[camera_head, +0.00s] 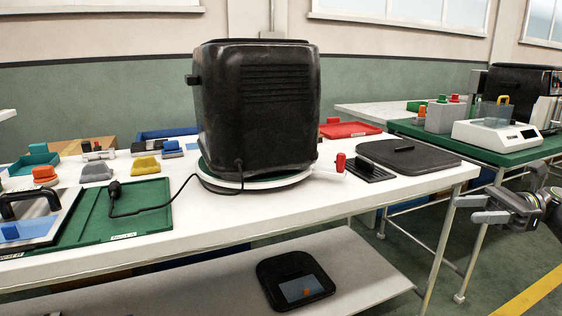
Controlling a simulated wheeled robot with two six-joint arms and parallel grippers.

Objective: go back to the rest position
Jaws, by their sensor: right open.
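My right gripper (482,210) is at the right edge of the view, in front of the table's right end. Its two fingers point left and are apart, with nothing between them. It is clear of the table and touches nothing that I can see. My left gripper is not in the view. A large black toaster-like appliance (258,110) stands on a round white and green base on the white table (220,222).
A green tray (150,212) with a black cable and plug lies at the left. A black flat pad (408,155) and a red-handled lever (341,162) are on the table's right. A black scale-like device (290,283) lies on the lower shelf. Behind my right gripper is a green-topped table (500,157).

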